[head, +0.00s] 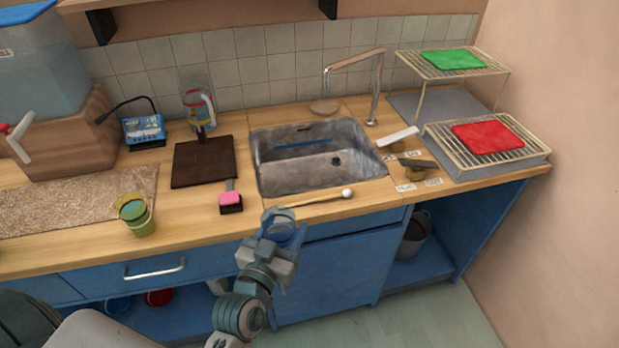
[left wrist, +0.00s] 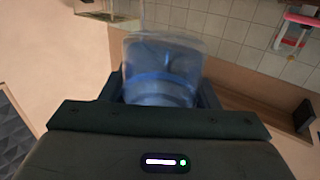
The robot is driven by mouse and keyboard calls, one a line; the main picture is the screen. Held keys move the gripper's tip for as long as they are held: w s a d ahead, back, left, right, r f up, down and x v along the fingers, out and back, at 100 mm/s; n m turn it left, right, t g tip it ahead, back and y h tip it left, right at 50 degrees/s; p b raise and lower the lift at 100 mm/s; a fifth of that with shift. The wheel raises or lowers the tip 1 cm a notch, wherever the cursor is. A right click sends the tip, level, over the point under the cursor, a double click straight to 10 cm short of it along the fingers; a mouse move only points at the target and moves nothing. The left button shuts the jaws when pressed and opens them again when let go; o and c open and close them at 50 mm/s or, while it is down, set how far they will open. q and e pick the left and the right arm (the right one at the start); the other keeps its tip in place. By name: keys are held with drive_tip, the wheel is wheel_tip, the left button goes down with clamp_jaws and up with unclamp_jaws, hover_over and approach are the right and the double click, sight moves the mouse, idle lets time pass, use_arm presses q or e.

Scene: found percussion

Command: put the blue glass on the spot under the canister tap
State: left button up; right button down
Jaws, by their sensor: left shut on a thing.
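My left gripper (head: 272,252) is shut on the blue glass (head: 284,226), holding it in front of the counter's front edge near the sink. The clear blue glass (left wrist: 162,72) fills the middle of the left wrist view, between the fingers. The canister (head: 42,65) is a large translucent blue container on a wooden block (head: 75,140) at the far left. Its tap (head: 18,140), white with a red part, points forward over the counter. A speckled mat (head: 80,200) lies in front of the block. I cannot make out a marked spot under the tap. My right gripper is not seen.
A yellow-green cup (head: 136,216) stands at the counter's front edge, between the glass and the tap area. A pink brush (head: 230,200), dark board (head: 203,163) and long wooden stick (head: 318,199) lie nearby. The sink (head: 315,175) and wire racks (head: 487,140) are right.

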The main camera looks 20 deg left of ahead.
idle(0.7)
use_arm(q)
drive_tip(key=w+d+r+m+g+h, duration=0.3)
drive_tip(key=w+d+m+g+h, duration=0.25)
drive_tip(key=d+h, duration=0.3)
drive_tip(key=w+d+r+m+g+h, duration=0.3)
drive_tip(key=w+d+m+g+h, duration=0.1)
drive_tip(key=d+m+h, duration=0.4)
drive_tip(key=s+a+f+n+t+y, duration=0.1)
drive_tip(key=a+f+n+t+y, duration=0.45)
drive_tip(key=f, duration=0.35)
drive_tip(key=s+a+n+t+y, duration=0.1)
drive_tip(key=s+a+n+y, duration=0.1)
drive_tip(key=a+y, duration=0.1)
drive_tip(key=s+a+r+n+t+y, duration=0.1)
drive_tip(key=s+a+n+y, duration=0.2)
drive_tip(key=a+y, duration=0.1)
drive_tip(key=s+a+r+n+t+y, duration=0.1)
drive_tip(key=s+a+n+t+y, duration=0.1)
drive_tip(key=a+y, duration=0.1)
drive_tip(key=shift+s+a+r+n, duration=0.15)
drive_tip(key=shift+s+r+n, duration=0.05)
drive_tip(key=shift+s+n, duration=0.1)
drive_tip(key=shift+s+a+r+y, duration=0.35)
drive_tip(key=shift+s+y, duration=0.1)
drive_tip(key=shift+y, duration=0.05)
drive_tip(key=shift+s+f, duration=0.1)
